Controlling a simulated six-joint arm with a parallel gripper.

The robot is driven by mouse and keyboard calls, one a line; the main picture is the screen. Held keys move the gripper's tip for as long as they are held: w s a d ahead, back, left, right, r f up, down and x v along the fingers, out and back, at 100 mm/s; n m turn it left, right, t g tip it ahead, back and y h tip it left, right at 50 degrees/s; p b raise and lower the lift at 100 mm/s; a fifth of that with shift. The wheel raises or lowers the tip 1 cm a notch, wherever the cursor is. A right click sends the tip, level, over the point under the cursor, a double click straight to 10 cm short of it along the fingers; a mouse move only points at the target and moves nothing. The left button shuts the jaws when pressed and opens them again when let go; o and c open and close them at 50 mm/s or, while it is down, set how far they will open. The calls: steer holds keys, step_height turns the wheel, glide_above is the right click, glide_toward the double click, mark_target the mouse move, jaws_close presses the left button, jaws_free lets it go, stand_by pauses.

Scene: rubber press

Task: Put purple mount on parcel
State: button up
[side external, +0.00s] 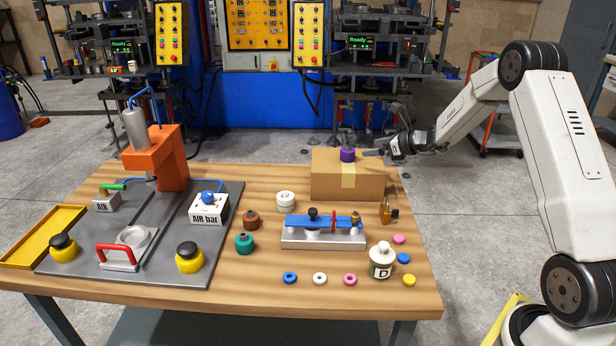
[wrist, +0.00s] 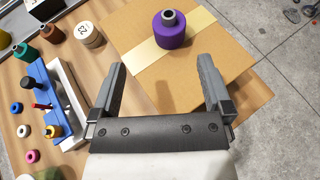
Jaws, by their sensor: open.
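The purple mount (side external: 347,155) stands upright on top of the cardboard parcel (side external: 330,183), on its pale tape strip. In the wrist view the purple mount (wrist: 170,30) also sits on the parcel (wrist: 225,45), with its grey neck pointing up. My gripper (side external: 368,147) is at the right of the mount, above the parcel. In the wrist view my gripper (wrist: 160,80) has its two fingers wide apart with nothing between them. The mount lies beyond the fingertips and is apart from them.
A white round container (side external: 285,201), brown mount (side external: 251,220) and teal mount (side external: 244,243) stand left of the parcel. A blue-topped fixture (side external: 323,230) is in front. Colored rings and a bottle (side external: 382,260) lie nearby. An orange press (side external: 157,160) stands at left.

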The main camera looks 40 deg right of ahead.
steer(key=s+a+f+n+g+y, duration=0.1)
steer(key=s+a+n+g, duration=0.35)
steer(key=a+n, duration=0.35)
steer(key=s+a+f+n+g, duration=0.1)
steer(key=s+a+n+g, duration=0.35)
steer(key=a, duration=0.65)
steer(key=s+a+n+h, duration=0.2)
steer(key=s+a+n, duration=0.2)
steer(key=s+n, duration=0.4)
steer(key=s+a+n+g+h, duration=0.1)
steer(key=s+a+n, duration=0.3)
steer(key=s+n, duration=0.4)
steer(key=n+h, duration=0.1)
steer(key=n, duration=0.3)
steer(key=shift+s+f+n, duration=0.15)
steer(key=shift+s+n, duration=0.2)
